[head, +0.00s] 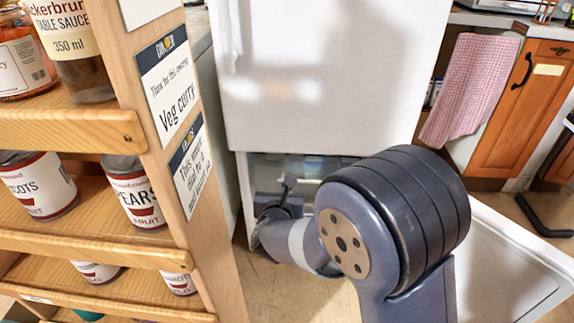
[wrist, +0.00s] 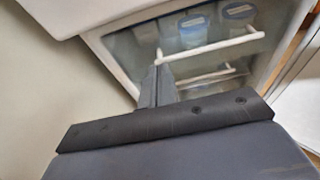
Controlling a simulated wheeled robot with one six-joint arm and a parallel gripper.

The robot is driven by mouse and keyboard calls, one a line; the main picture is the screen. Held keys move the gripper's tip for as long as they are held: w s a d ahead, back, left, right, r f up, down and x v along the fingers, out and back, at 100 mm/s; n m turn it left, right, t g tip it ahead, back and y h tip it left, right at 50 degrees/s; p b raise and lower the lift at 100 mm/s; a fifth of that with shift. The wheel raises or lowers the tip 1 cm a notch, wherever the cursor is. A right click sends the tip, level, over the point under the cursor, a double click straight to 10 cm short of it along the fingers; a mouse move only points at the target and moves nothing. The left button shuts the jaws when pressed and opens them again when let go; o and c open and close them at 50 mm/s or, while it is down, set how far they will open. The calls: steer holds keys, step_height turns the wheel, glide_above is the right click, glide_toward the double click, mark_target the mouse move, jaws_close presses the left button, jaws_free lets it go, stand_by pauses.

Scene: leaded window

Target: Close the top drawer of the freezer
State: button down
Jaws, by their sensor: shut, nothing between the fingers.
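The freezer (head: 243,195) is the lower part of a tall white fridge, and its door (head: 500,275) stands open to the right. Its top drawer (head: 318,163) shows as a clear front just below the upper door, partly hidden by my arm. In the wrist view the top drawer has a white bar handle (wrist: 215,46), with blue-lidded tubs behind the clear front. I cannot tell how far the drawer sticks out. My gripper (head: 288,182) is shut and empty in front of the freezer's left part. In the wrist view its fingertips (wrist: 157,70) point at the handle's left end; contact is unclear.
A wooden shelf (head: 65,240) with jars and cans stands close on the left. The closed upper fridge door (head: 320,75) is above my gripper. Orange cabinets (head: 520,110) and a pink towel (head: 470,90) are at the back right. A lower drawer handle (wrist: 205,75) shows below.

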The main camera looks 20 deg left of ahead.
steer(key=b, duration=0.3)
glide_toward(287, 158)
steer(key=w+f, duration=0.1)
steer(key=w, duration=0.1)
steer(key=w+a+f, duration=0.1)
steer(key=w+f, duration=0.1)
steer(key=shift+w+f, duration=0.15)
steer(key=shift+w, duration=0.2)
steer(key=shift+w+a, duration=0.2)
steer(key=shift+w, duration=0.45)
steer(key=shift+w+a+p, duration=0.15)
steer(key=shift+w+a, duration=0.1)
steer(key=shift+w, duration=0.65)
steer(key=shift+w+a+p, duration=0.15)
steer(key=shift+w+a, duration=0.05)
steer(key=shift+w, duration=0.65)
